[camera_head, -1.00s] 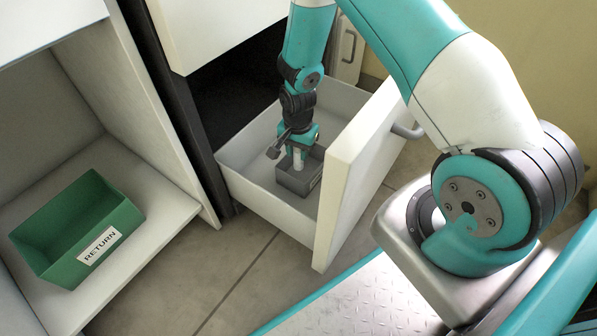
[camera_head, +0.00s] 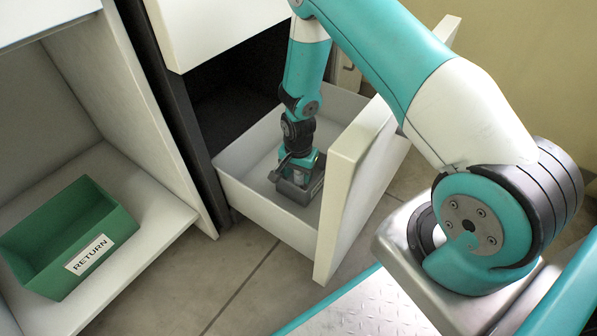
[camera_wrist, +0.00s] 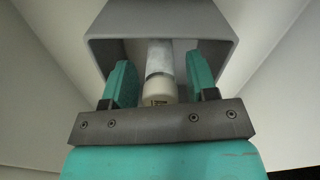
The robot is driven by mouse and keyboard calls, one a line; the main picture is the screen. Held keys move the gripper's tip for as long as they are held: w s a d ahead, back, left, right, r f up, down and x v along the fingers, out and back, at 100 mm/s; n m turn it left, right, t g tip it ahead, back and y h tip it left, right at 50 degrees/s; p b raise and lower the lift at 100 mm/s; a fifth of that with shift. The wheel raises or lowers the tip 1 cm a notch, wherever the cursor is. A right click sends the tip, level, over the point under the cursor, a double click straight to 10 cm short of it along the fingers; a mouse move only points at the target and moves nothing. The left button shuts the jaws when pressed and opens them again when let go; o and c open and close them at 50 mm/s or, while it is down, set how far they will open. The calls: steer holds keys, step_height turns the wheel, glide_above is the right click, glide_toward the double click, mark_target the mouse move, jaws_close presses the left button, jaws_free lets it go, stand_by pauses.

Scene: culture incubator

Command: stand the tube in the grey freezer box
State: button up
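The grey freezer box (camera_head: 299,192) sits on the floor of the pulled-out drawer; its walls also show in the wrist view (camera_wrist: 160,20). The tube (camera_wrist: 160,60), pale with an off-white cap (camera_wrist: 160,92), points down into the box, cap toward my wrist. My gripper (camera_wrist: 161,82) has its two teal fingers on either side of the tube, with a visible gap at each side, so it is open. In the head view my gripper (camera_head: 298,176) is down at the box and hides the tube. The tube's lower end cannot be made out.
The white drawer (camera_head: 262,203) stands open, its tall front panel (camera_head: 350,185) to the right of my gripper. A green bin labelled RETURN (camera_head: 58,265) sits on a shelf at left. The drawer floor around the box is clear.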

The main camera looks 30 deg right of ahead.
step_height(320, 180, up, 12)
steer(key=p, duration=0.7)
steer(key=shift+r, duration=0.1)
steer(key=s+a+r+n+y, duration=0.1)
steer(key=s+a+r+n, duration=0.2)
steer(key=r, duration=0.5)
steer(key=s+a+r+n+y, duration=0.1)
steer(key=a+r+n, duration=0.25)
steer(key=r, duration=0.35)
steer(key=s+a+r+n+y, duration=0.1)
steer(key=s+a+r+n, duration=0.1)
steer(key=a+r, duration=0.45)
steer(key=s+a+r+n, duration=0.1)
steer(key=s+r+n, duration=0.4)
steer(key=s, duration=0.3)
steer(key=s+a+r+n+y, duration=0.1)
steer(key=s+r+n, duration=0.4)
steer(key=s+r, duration=0.2)
steer(key=shift+s+a, duration=0.2)
steer(key=shift+s, duration=0.75)
steer(key=shift+c, duration=0.5)
